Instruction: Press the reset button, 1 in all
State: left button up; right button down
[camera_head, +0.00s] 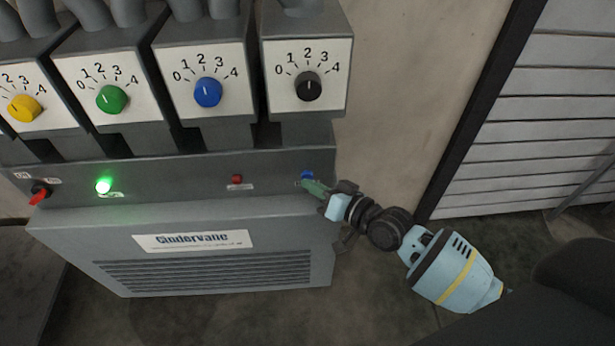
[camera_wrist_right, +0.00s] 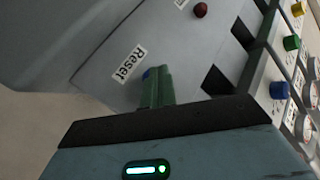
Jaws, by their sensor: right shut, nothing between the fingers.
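The blue reset button (camera_head: 307,176) sits at the right end of the grey machine's front ledge. In the right wrist view the button (camera_wrist_right: 147,74) shows as a small blue patch beside the "Reset" label (camera_wrist_right: 129,64), mostly hidden behind the fingers. My right gripper (camera_head: 303,184) is shut with nothing in it. Its green fingertips are at the button's lower edge in the head view; I cannot tell if they touch it. The shut fingers (camera_wrist_right: 157,76) also show in the right wrist view. My left gripper is not in view.
A red button (camera_head: 237,179), a lit green lamp (camera_head: 103,186) and a red switch (camera_head: 40,194) share the ledge. Above are yellow, green, blue and black dials (camera_head: 309,86). A slatted shutter (camera_head: 540,120) stands at right. Open floor lies below.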

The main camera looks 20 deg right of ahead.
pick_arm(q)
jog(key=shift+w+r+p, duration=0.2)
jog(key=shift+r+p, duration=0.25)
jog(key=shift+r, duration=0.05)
pick_arm(e)
jog(key=shift+s+a, duration=0.15)
jog(key=shift+s, duration=0.55)
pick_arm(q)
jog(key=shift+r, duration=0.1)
pick_arm(e)
jog(key=shift+s, duration=0.1)
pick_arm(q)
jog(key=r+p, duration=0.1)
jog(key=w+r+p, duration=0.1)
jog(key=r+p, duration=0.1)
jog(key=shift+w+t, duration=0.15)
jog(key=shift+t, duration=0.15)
pick_arm(e)
jog(key=s, duration=0.2)
jog(key=s+a, duration=0.1)
jog(key=s, duration=0.1)
jog(key=shift+s+a, duration=0.2)
jog(key=shift+s, duration=0.1)
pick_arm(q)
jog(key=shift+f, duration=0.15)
